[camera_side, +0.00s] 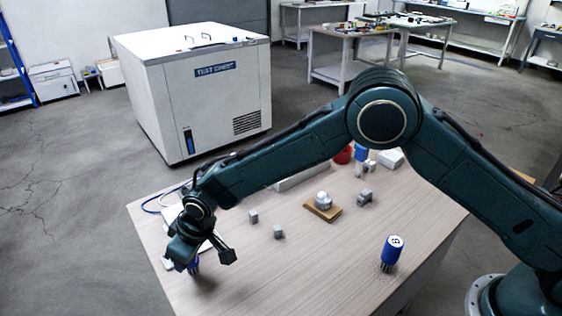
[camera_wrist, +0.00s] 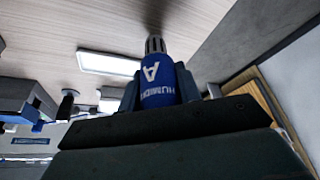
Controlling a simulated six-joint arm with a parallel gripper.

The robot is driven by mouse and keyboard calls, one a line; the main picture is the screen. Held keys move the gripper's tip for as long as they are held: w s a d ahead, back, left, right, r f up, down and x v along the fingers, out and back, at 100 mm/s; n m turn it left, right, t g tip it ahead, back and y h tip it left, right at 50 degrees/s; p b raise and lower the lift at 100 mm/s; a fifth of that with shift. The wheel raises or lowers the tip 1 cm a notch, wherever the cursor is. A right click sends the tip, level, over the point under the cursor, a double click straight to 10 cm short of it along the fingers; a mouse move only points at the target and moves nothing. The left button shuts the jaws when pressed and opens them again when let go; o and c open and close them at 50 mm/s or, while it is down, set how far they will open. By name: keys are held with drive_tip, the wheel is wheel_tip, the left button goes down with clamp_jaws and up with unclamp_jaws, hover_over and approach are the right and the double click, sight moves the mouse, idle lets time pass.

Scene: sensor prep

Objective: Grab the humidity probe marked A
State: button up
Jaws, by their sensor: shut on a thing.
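The humidity probe marked A (camera_wrist: 157,80) fills the middle of the wrist view. It has a blue body with a white letter A and the start of the word HUMIDITY, and a grey slotted tip. My gripper (camera_wrist: 158,92) is shut on its blue body, one finger on each side. In the side view my gripper (camera_side: 205,255) is low over the near left part of the table, and a little of the blue probe (camera_side: 194,267) shows beneath it. Whether the probe touches the table I cannot tell.
A blue probe marked B (camera_side: 391,250) stands at the table's right. Two small grey blocks (camera_side: 253,217) (camera_side: 278,232), a wooden block with a white-grey piece (camera_side: 322,206) and a grey part (camera_side: 365,197) lie mid-table. Another blue-topped item (camera_side: 361,153) stands behind my arm.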

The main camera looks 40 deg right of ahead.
wheel_tip(320, 180, up, 19)
drive_tip(key=shift+f, duration=0.15)
idle(0.4)
idle(0.5)
